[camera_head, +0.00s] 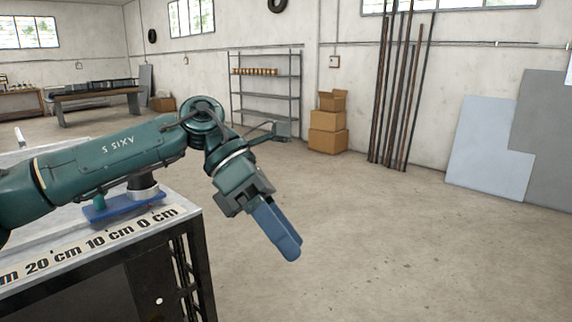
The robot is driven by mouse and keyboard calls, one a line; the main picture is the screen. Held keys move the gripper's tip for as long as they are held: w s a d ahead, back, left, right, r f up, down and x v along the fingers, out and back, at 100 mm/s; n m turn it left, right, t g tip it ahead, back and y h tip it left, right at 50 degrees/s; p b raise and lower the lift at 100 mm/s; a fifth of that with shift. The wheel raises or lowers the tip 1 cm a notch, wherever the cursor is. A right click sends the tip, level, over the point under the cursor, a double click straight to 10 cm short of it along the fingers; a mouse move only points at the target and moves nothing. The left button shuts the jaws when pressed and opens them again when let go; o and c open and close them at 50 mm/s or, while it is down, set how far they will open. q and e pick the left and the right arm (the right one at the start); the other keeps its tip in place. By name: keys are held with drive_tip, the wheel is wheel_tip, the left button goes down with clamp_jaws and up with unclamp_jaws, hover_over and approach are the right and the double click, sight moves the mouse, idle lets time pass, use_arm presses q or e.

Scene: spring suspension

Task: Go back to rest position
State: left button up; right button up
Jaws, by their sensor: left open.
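My left arm comes in from the left in the head view and reaches over a table (40,240) with a printed centimetre scale along its edge. My left gripper (288,252) is beyond the table's right end, over the open floor, with its blue fingers pointing down and to the right. The fingers overlap from this angle, and I see nothing held between them. A blue plate (122,207) lies on the table under my arm, with a grey round part (143,188) on it, partly hidden by my arm. My right gripper is not in view.
Free concrete floor (400,260) spreads to the right. Farther back stand cardboard boxes (327,130), a metal shelf (265,95), long rods (396,100) and panels (490,150) leaning on the wall. A workbench (98,97) is at the back left.

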use_arm(q)
drive_tip(key=s+d+f+n+g+h, duration=0.15)
drive_tip(key=d+f+n+h, duration=0.25)
drive_tip(key=d+n+h, duration=0.65)
drive_tip(key=w+a+f+n+t, duration=0.2)
drive_tip(key=a+f+n+t, duration=0.15)
drive_tip(key=n+t, duration=0.4)
drive_tip(key=w+a+f+n+t+y, duration=0.1)
drive_tip(key=w+a+f+n+t, duration=0.1)
drive_tip(key=f+n+t, duration=0.45)
drive_tip(key=w+a+f+n+t, duration=0.2)
drive_tip(key=a+n+t, duration=0.1)
drive_tip(key=n+t, duration=0.55)
drive_tip(key=s+a+f+n+y, duration=0.2)
drive_tip(key=a+f+n+y, duration=0.3)
drive_tip(key=f, duration=0.3)
drive_tip(key=s+a+f+n+y, duration=0.2)
drive_tip(key=a+f+n+y, duration=0.1)
drive_tip(key=f+n+y, duration=0.4)
drive_tip(key=s+a+f+n+g+y, duration=0.1)
drive_tip(key=s+a+f+n+g, duration=0.1)
drive_tip(key=s+f, duration=0.5)
drive_tip(key=s+a+f+n+g+y, duration=0.1)
drive_tip(key=s+a+f+n+g, duration=0.2)
drive_tip(key=s+a+f, duration=0.4)
drive_tip(key=shift+a+f+g+y, duration=0.25)
drive_tip(key=shift+f+g+y, duration=0.15)
drive_tip(key=shift+f, duration=0.15)
